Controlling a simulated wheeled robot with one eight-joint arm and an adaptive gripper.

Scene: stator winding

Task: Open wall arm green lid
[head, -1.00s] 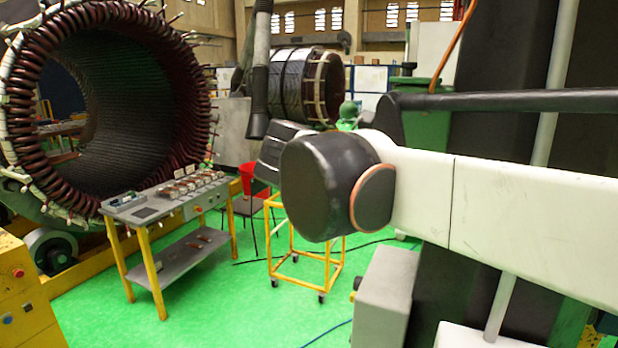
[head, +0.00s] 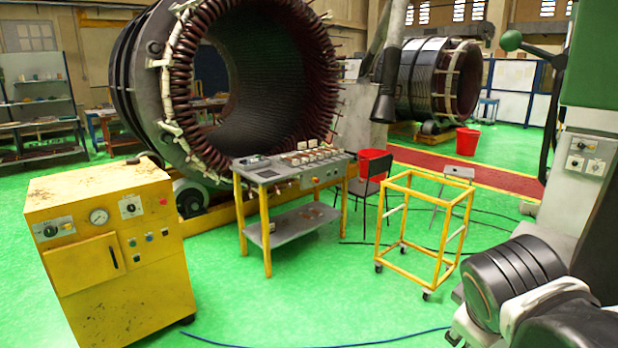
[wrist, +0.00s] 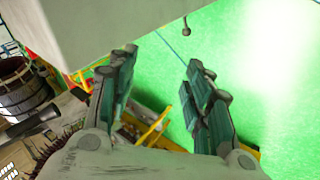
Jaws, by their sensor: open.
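My gripper (wrist: 162,66) is open and empty in the wrist view, its two green-and-grey fingers spread apart. Green floor shows between and beyond them. A large pale flat surface (wrist: 100,25) fills the upper left of the wrist view, close to the left finger; I cannot tell whether they touch. In the head view my arm shows at the lower right, and my fingers cannot be made out there. A green machine part (head: 592,60) stands at the upper right. I cannot tell whether it has the wall arm's green lid; no lid is clearly recognisable.
A yellow control cabinet (head: 110,260) stands at left. A large stator (head: 150,90) and an instrument table (head: 275,172) stand behind. A wheeled yellow frame (head: 395,250) is right of centre. A grey switch box (head: 585,160) is near my arm. Green floor is free in front.

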